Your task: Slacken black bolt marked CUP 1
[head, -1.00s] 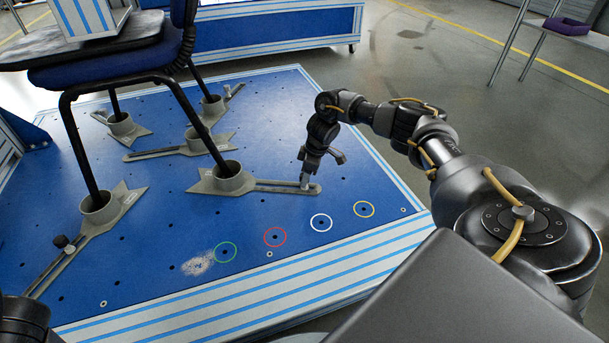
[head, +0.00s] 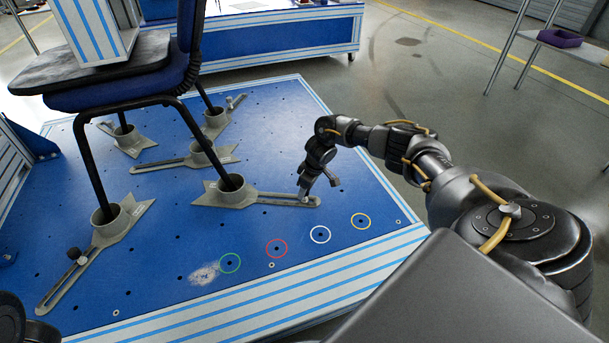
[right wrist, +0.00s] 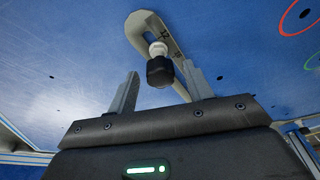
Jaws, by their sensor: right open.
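A black bolt (right wrist: 160,72) with a pale collar stands at the end of a grey slotted arm (right wrist: 150,28) in the right wrist view. My right gripper (right wrist: 160,69) is open, with one finger on each side of the bolt; I cannot tell whether either finger touches it. In the head view my right gripper (head: 304,192) is at the outer end of the front right cup's slotted arm (head: 265,197) and hides the bolt there. The front right cup (head: 230,191) surrounds a chair leg. The CUP 1 marking is not readable.
A blue platform (head: 170,240) carries several grey cups around the chair legs (head: 92,165). Another black-headed bolt (head: 74,254) is on the front left cup's arm. Green, red, white and yellow rings mark holes along the near side. The chair (head: 120,85) stands at the left.

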